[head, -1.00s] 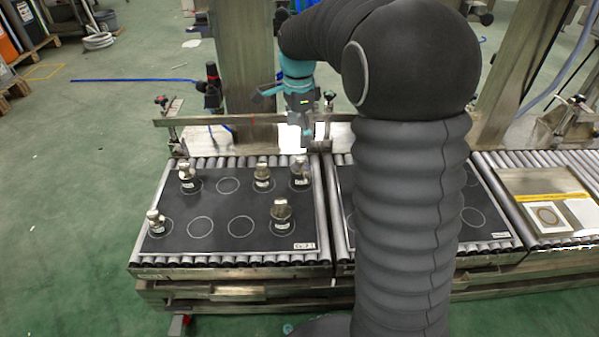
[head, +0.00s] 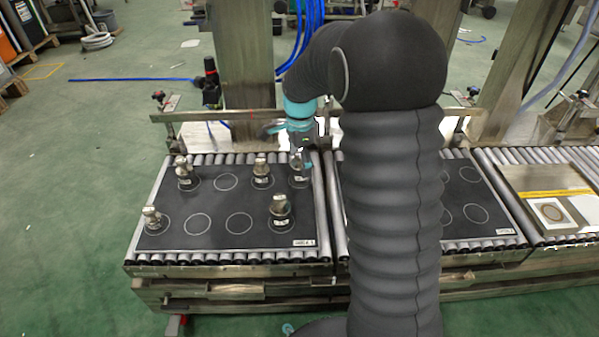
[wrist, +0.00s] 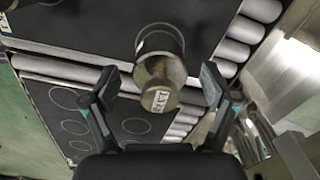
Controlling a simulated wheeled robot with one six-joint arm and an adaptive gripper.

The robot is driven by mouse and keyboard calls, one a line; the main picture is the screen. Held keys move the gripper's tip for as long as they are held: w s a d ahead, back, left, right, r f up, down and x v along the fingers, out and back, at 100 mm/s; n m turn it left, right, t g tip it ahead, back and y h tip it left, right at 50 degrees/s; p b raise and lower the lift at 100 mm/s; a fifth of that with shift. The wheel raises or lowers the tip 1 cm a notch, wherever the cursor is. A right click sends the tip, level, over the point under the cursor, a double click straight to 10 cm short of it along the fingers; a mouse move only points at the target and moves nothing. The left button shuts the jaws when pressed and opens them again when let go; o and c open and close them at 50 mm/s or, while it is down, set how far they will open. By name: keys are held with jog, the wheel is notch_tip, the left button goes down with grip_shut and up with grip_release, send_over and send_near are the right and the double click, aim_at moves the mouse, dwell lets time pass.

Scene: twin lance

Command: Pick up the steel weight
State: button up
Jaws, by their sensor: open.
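Several steel weights with knobbed tops and pale labels stand on a black mat (head: 182,228) printed with white circles. One steel weight (head: 299,176) stands at the mat's far right corner, directly below my gripper (head: 300,155), which partly covers its top. In the wrist view this weight (wrist: 160,70) lies between the two spread fingers of my gripper (wrist: 160,84), with its label facing the camera. The jaws are open, with a gap visible on each side of the weight. Other weights stand at the back left (head: 184,175), back middle (head: 261,173), front left (head: 152,219) and front right (head: 280,211).
A second circled mat (head: 480,190) lies to the right, partly hidden by my arm. A metal rail (head: 200,116) runs behind the rollers, with a steel post (head: 245,60) behind. A plate with a yellow stripe (head: 550,193) is at the far right.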

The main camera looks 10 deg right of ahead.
jog(key=shift+f, duration=0.7)
jog(key=shift+c, duration=0.3)
jog(key=c, duration=1.6)
jog(key=shift+r, duration=0.15)
